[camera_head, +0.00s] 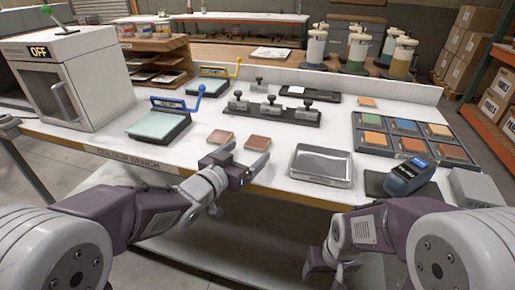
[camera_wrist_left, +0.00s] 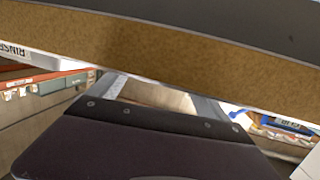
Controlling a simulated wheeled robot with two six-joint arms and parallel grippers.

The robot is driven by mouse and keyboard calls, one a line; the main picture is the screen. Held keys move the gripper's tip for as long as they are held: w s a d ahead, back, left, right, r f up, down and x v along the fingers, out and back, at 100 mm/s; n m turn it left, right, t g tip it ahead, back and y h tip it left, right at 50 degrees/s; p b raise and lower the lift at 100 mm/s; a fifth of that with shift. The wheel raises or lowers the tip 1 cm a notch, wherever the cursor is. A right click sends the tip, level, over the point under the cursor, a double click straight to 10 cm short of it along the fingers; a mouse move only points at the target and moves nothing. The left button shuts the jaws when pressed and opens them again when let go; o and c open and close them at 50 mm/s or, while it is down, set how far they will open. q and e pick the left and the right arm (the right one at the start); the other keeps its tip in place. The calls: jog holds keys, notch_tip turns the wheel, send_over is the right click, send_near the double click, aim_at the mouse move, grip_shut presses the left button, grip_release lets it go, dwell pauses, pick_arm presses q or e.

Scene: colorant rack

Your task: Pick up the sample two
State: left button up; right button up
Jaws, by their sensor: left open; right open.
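Two small flat reddish-brown sample tiles lie on the white bench: a left tile (camera_head: 219,137) and a right tile (camera_head: 257,142). I cannot read any label showing which is sample two. My left gripper (camera_head: 250,157) is open and empty just in front of the tiles, near the bench's front edge, with its fingers pointing toward the right tile. In the left wrist view a broad brown band and my dark gripper body fill most of the picture, and no tile can be made out. My right gripper (camera_head: 326,272) is open and empty, low in front of the bench.
A metal tray (camera_head: 320,164) lies right of the tiles. A blue handheld device (camera_head: 407,177) and a rack of coloured swatches (camera_head: 418,126) are further right. A blue-handled press (camera_head: 160,124) stands left and a black fixture (camera_head: 272,112) behind. An orange tile (camera_head: 367,101) lies at the back.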

aim_at(256, 143)
pick_arm(q)
jog(key=b+x, duration=0.1)
jog(key=x, duration=0.5)
jog(key=shift+a+r, duration=0.1)
jog(key=c, duration=1.5)
